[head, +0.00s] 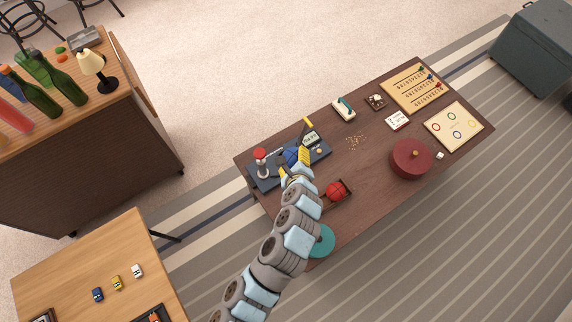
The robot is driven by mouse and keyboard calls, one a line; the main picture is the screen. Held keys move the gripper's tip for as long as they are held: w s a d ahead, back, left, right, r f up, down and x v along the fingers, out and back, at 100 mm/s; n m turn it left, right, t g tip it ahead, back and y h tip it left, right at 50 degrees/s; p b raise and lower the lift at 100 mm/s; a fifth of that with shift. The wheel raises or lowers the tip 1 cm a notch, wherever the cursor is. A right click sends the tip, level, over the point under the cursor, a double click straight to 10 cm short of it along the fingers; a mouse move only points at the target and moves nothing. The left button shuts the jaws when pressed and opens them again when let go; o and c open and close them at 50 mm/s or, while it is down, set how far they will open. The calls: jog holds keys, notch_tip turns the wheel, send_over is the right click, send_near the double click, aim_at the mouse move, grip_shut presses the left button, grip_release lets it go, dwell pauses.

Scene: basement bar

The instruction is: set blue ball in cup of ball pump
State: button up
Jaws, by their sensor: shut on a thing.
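My gripper (297,164) reaches over the left part of the dark wooden table and is shut on the blue ball (290,154). The ball is partly hidden by the gripper. Both are over a dark grey-blue base (262,183). A red-topped post on this base, probably part of the ball pump (261,154), stands left of the gripper. The pump's cup cannot be made out. I cannot tell whether the ball touches the base.
A red ball (336,190) sits in a wooden tray right of my arm. A dark red round pot (411,158), game boards (453,126) and small items stand farther right. A teal round thing (321,241) is at the front edge. Bottles (66,86) stand on the bar counter.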

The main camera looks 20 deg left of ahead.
jog(key=a+f+n+y+b, duration=0.15)
jog(key=a+f+b, duration=0.25)
jog(key=f+b, duration=0.7)
jog(key=shift+g, duration=0.4)
jog(key=w+a+f+b, duration=0.1)
jog(key=w+f+b, duration=0.1)
jog(key=w+f, duration=0.2)
jog(key=w+a+f+b, duration=0.1)
jog(key=w+f+b, duration=0.1)
jog(key=w+f, duration=0.3)
jog(key=w+a+f+b, duration=0.1)
jog(key=w+f+b, duration=0.1)
jog(key=w+f, duration=0.2)
jog(key=shift+w+a+f, duration=0.2)
jog(key=shift+f, duration=0.4)
jog(key=shift+d+f, duration=0.15)
jog(key=shift+f, duration=0.05)
